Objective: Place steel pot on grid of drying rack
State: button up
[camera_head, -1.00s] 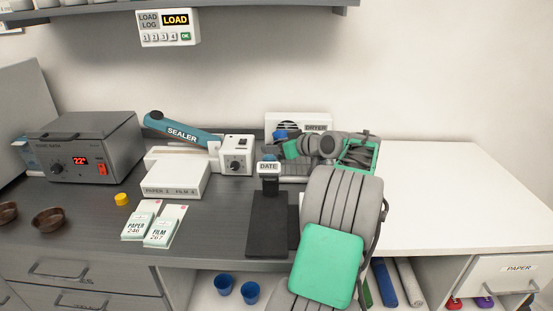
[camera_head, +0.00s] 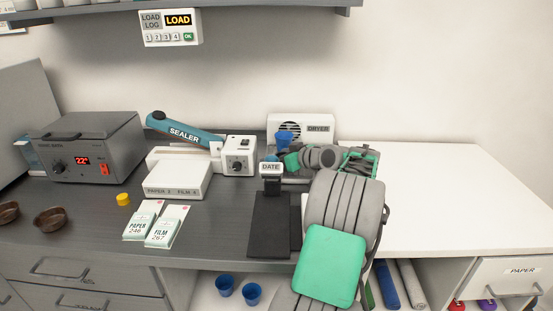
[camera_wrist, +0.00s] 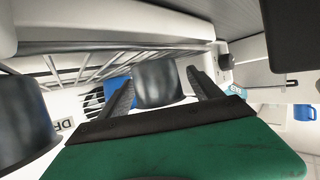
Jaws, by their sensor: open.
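In the wrist view my gripper (camera_wrist: 162,94) is open, with its two dark fingers apart. A rounded grey steel pot (camera_wrist: 158,82) shows between the fingers; I cannot tell whether they touch it. A larger dark metal vessel (camera_wrist: 22,122) is close at the left edge. The drying rack's wire grid (camera_wrist: 68,66) runs behind and left of the fingers. In the head view my gripper is over the rack area in front of the white dryer (camera_head: 318,123), mostly hidden by my own arm. I cannot pick out the pot there.
A blue cup-like thing (camera_head: 284,138) stands at the dryer; blue also shows by the left finger. The date stamp (camera_head: 271,180) and sealer (camera_head: 186,133) are left of my arm. Paper and film packs (camera_head: 163,228) lie further left. The white counter at right (camera_head: 440,200) is clear.

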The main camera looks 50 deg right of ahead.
jog(key=shift+r, duration=0.15)
jog(key=shift+s+r, duration=0.1)
jog(key=shift+s, duration=0.1)
jog(key=v, duration=1.1)
jog(key=shift+s, duration=0.3)
jog(key=shift+r, duration=0.1)
